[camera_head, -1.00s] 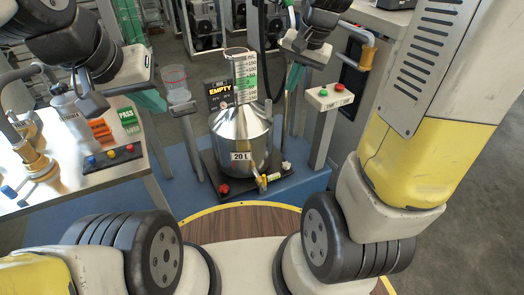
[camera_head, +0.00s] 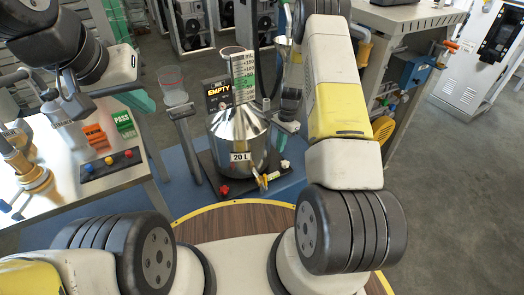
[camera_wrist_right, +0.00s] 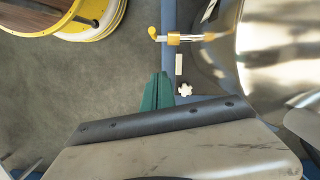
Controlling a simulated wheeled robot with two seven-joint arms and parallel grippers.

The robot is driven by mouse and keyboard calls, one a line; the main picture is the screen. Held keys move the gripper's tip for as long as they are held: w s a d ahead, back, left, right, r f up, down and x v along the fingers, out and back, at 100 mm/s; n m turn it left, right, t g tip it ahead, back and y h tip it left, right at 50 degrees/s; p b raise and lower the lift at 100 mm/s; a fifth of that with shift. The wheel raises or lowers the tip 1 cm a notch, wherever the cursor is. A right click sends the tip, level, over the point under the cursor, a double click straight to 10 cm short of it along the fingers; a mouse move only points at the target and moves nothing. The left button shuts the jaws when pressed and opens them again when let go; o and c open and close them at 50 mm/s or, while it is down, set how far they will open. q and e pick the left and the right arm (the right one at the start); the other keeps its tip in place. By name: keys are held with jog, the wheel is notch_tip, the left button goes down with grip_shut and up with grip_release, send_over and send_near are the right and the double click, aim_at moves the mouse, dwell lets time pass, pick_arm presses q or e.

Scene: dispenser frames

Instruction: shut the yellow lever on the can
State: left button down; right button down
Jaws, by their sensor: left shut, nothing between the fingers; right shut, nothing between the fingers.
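The steel can (camera_head: 228,137), labelled 20 L, stands on a dark base plate. Its small tap with the yellow lever (camera_head: 263,183) sticks out low at the front. In the right wrist view the lever (camera_wrist_right: 153,33) shows at the outer end of a thin pipe from the can (camera_wrist_right: 285,55). My right gripper (camera_wrist_right: 157,76) is shut and empty; its green fingertips are below the lever in that view, apart from it. In the head view its fingertips are hidden beside the can's right side. My left gripper (camera_head: 139,103) is shut and empty above the steel table.
A sight tube (camera_head: 243,78) and an EMPTY sign (camera_head: 219,94) stand behind the can. A red knob (camera_head: 224,189) and a white knob (camera_wrist_right: 184,89) sit on the base. The steel table (camera_head: 150,180) with a button box (camera_head: 110,164) is at left, a cup (camera_head: 171,83) on a stand.

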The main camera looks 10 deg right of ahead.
aim_at(265, 182)
jog(key=shift+s+f, duration=0.1)
jog(key=shift+f, duration=0.7)
jog(key=s+a+f, duration=0.3)
jog(key=a+f, duration=0.1)
jog(key=f, duration=0.6)
jog(key=shift+a, duration=0.4)
jog(key=shift+f, duration=0.1)
